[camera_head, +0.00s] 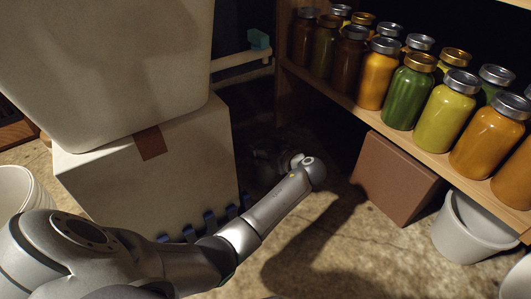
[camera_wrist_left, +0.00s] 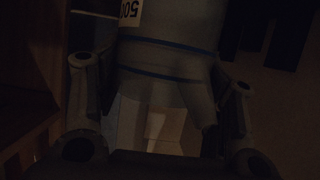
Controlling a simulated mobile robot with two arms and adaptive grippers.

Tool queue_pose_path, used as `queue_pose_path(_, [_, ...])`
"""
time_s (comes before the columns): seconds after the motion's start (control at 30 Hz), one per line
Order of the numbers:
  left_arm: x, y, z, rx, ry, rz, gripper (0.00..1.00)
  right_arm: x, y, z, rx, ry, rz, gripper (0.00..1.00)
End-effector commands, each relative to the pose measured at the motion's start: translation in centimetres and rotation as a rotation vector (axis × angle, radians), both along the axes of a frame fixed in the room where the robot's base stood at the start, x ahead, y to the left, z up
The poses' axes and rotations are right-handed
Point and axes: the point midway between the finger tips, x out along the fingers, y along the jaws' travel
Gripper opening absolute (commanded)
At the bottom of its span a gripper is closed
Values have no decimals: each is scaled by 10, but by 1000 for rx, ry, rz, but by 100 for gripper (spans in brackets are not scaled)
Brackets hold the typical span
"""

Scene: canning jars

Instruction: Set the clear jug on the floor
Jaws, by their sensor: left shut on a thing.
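The clear jug (camera_wrist_left: 168,58) fills the middle of the left wrist view, dim and greyish, with blue bands and a pale label whose figures read upside down. My left gripper (camera_wrist_left: 160,92) has one finger on each side of the jug and is shut on it. In the head view my left arm reaches into the dark gap between the white box and the shelf. The left gripper (camera_head: 268,162) is barely visible there in shadow, and I cannot make out the jug in that view. My right gripper is not in view.
A white box (camera_head: 100,200) carrying a large pale container (camera_head: 110,60) stands left of the arm. A wooden shelf (camera_head: 345,98) with several filled jars is at right. Below it are a brown box (camera_head: 395,180) and a grey bucket (camera_head: 465,230). Bare floor (camera_head: 330,250) shows in front.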

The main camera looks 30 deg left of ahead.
Motion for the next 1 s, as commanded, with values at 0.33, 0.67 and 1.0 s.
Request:
queue_pose_path(0.33, [0, 0, -3, 0, -1, 0, 63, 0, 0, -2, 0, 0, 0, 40])
queue_pose_path(0.67, [0, 0, -2, 0, 0, 0, 84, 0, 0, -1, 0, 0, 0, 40])
queue_pose_path(1.0, [1, 3, 5, 0, 0, -1, 84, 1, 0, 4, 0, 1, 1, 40])
